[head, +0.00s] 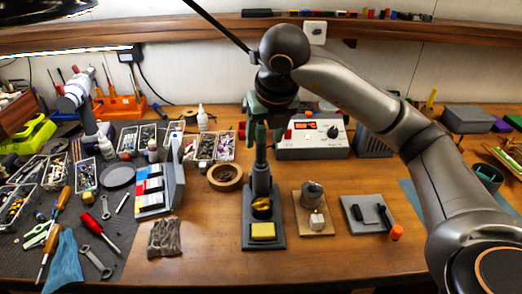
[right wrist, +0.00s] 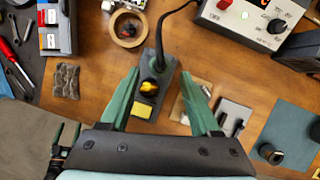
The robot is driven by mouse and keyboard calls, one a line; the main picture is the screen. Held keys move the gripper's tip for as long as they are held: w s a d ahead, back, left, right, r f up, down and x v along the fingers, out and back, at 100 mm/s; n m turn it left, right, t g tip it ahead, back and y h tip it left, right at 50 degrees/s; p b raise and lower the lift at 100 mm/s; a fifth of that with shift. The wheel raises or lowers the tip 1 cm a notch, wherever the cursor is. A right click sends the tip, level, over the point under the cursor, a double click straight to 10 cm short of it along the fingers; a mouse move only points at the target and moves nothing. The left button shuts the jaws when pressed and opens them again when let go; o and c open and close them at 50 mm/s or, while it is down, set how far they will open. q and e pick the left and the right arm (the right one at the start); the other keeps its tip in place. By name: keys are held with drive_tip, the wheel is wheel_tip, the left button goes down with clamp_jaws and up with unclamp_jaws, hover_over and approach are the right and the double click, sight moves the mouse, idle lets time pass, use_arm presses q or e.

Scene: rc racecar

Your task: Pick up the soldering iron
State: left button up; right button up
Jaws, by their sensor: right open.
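The soldering iron (head: 261,160) stands upright in its dark stand (head: 249,238), with a yellow sponge (head: 263,231) and brass wool (head: 262,206) at the front. My right gripper (head: 264,142) is open above the stand, at the top of the iron. In the right wrist view, its green fingers (right wrist: 159,74) are spread on either side of the iron (right wrist: 157,64), with visible gaps. The black cord (right wrist: 166,22) runs from the iron's top towards the station. A dark gripper with green tips, likely my left one (right wrist: 67,136), shows at lower left; its opening is unclear.
The soldering station (head: 312,148) is behind the stand. A tape roll (head: 225,184), a component rack (head: 156,188) and a brown cloth (head: 164,238) lie left. A small board with parts (head: 315,222) and a dark tray (head: 368,227) sit right. The front table strip is clear.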

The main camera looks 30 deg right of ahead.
sight(263, 144)
drive_tip(key=x, duration=0.5)
drive_tip(key=shift+a+f+p, duration=0.1)
drive_tip(key=shift+f+p, duration=0.25)
drive_tip(key=shift+f, duration=0.05)
clamp_jaws()
